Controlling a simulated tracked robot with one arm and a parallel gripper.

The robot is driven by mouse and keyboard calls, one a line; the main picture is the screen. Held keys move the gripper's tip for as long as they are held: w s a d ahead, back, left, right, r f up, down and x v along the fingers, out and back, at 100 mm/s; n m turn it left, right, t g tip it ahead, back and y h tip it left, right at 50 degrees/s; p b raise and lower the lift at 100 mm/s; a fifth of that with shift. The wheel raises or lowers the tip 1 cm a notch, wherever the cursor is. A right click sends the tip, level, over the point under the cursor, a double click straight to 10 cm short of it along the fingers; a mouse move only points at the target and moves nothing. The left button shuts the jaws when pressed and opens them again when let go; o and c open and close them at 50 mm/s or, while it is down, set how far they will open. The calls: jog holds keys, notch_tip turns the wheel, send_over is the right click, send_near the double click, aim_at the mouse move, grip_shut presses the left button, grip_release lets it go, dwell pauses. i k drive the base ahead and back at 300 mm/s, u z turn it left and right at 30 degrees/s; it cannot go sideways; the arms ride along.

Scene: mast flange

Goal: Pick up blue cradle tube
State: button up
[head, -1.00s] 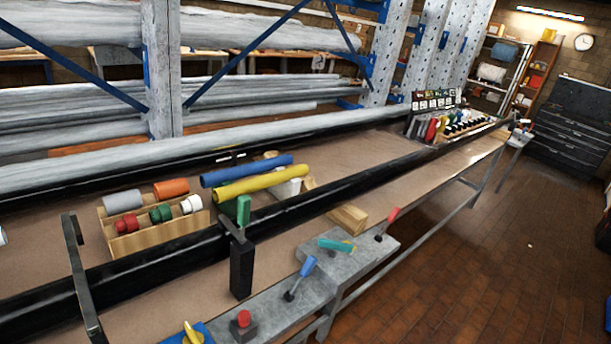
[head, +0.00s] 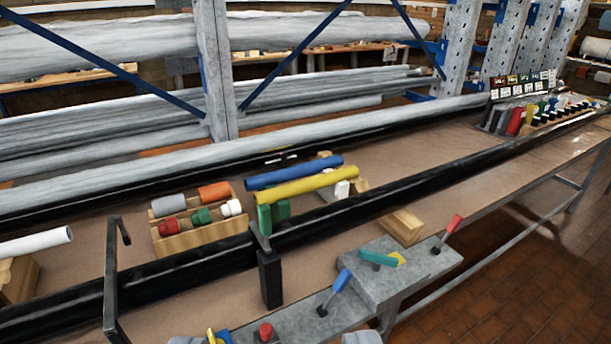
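The blue tube (head: 293,173) lies behind the yellow tube (head: 307,186), nearly parallel to it, in the middle of the bench. Both appear raised on supports; a white block (head: 342,189) and a green piece (head: 282,209) show under the yellow tube. The blue tube's upper side and both ends show, while its lower front is partly hidden by the yellow tube.
A wooden tray (head: 203,242) of coloured rolls stands left of the tubes. A black rail (head: 360,205) with a green-topped black post (head: 269,278) runs in front. A white tube (head: 36,243) lies at far left. Levers stand on the grey front ledge (head: 395,278).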

aim_at(251, 183)
jog(key=k, duration=1.05)
jog(key=z, duration=0.8)
jog(key=i, duration=3.25)
jog(key=u, duration=1.25)
jog(key=i, duration=0.6)
jog(key=u, duration=0.3)
jog(key=k, duration=0.9)
